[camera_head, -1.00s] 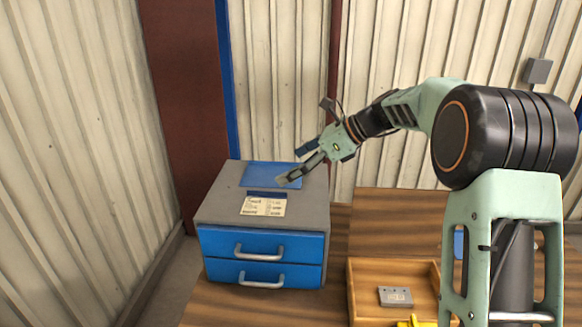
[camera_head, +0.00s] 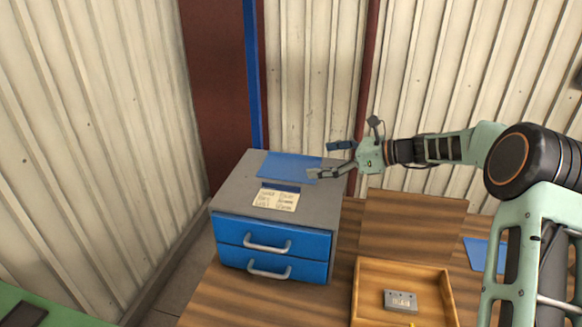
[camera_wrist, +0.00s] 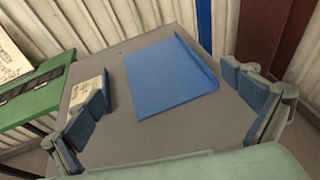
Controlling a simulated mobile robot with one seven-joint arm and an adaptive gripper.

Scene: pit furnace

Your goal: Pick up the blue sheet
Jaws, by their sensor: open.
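The blue sheet (camera_head: 286,166) lies flat on the grey top of the drawer cabinet (camera_head: 240,186), towards its back edge. In the wrist view the blue sheet (camera_wrist: 168,78) lies between and beyond my two fingers, with one edge that looks raised. My gripper (camera_head: 326,160) is open and empty at the right side of the sheet, and the near finger overlaps the sheet's right corner in the head view. In the wrist view my gripper (camera_wrist: 170,102) has its fingers wide apart. I cannot tell whether a finger touches the sheet.
A paper card (camera_head: 277,199) with a dark blue strip lies in front of the sheet. A wooden tray (camera_head: 357,300) holding a grey cassette-like box (camera_head: 400,300) stands on the wooden table (camera_head: 215,300). Another blue flat piece (camera_head: 480,252) lies at right. A corrugated wall (camera_head: 310,80) stands behind the cabinet.

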